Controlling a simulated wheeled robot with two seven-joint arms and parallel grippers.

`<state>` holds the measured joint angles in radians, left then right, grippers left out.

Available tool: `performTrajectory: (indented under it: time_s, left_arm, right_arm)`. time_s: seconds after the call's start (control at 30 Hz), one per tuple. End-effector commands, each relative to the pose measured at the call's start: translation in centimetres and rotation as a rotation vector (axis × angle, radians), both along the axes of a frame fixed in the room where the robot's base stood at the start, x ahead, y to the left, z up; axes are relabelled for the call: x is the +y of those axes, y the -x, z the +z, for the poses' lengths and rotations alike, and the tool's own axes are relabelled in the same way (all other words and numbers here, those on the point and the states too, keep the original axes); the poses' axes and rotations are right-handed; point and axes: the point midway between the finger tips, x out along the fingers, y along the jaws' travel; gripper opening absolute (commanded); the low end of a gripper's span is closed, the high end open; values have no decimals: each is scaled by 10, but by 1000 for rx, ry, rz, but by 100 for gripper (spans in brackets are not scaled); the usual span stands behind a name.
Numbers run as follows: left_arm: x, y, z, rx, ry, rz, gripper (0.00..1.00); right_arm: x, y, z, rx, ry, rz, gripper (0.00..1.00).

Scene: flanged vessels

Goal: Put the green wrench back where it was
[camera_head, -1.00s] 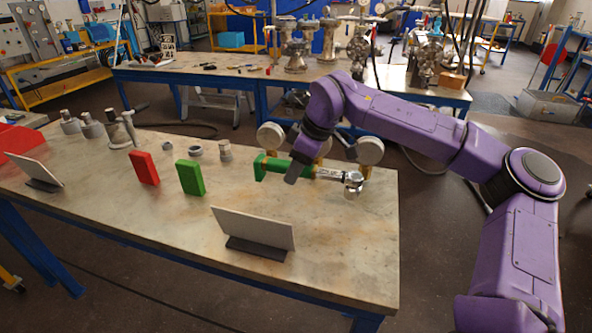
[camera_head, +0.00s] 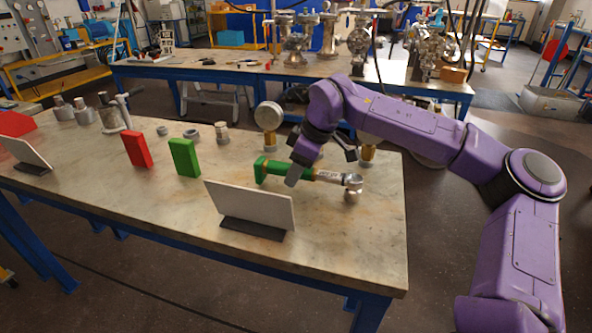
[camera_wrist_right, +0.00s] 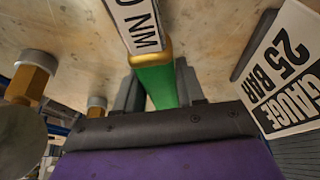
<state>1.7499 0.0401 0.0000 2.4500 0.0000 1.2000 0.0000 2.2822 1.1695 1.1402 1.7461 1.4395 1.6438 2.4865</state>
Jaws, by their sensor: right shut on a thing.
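The green wrench has a green handle (camera_head: 272,171) and a silver shaft with a ring-like head (camera_head: 353,183) at its right end. It lies roughly level over the right part of the table. My right gripper (camera_head: 294,176) is shut on the green handle, from above. In the right wrist view the green handle (camera_wrist_right: 155,86) sits between the dark fingers, with a labelled shaft (camera_wrist_right: 138,22) beyond. I cannot tell whether the wrench touches the table. My left gripper is not in view.
A round gauge (camera_head: 268,115) stands behind the wrench, and another brass fitting (camera_head: 367,155) is partly hidden by my arm. A white sign (camera_head: 250,205) stands in front. A green block (camera_head: 184,158) and a red block (camera_head: 138,149) stand left. The table's front right (camera_head: 350,240) is bare.

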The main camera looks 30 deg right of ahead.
Motion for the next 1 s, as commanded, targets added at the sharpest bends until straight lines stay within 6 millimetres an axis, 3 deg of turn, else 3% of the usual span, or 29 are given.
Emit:
performTrajectory:
  time_s: [0.5,0.53,0.6,0.63,0.87,1.0]
  left_arm:
    - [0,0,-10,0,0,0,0]
    - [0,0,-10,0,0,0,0]
    - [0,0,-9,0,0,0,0]
    - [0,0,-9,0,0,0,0]
    - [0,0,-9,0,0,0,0]
    - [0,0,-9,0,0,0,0]
  right_arm:
    - [0,0,-9,-3,-1,1,2]
    - [0,0,-8,-4,0,0,42]
    - [0,0,-8,-3,-1,1,65]
    - [0,0,-8,-2,0,1,68]
    - [0,0,-10,2,1,0,68]
    - [-3,2,1,-3,0,0,68]
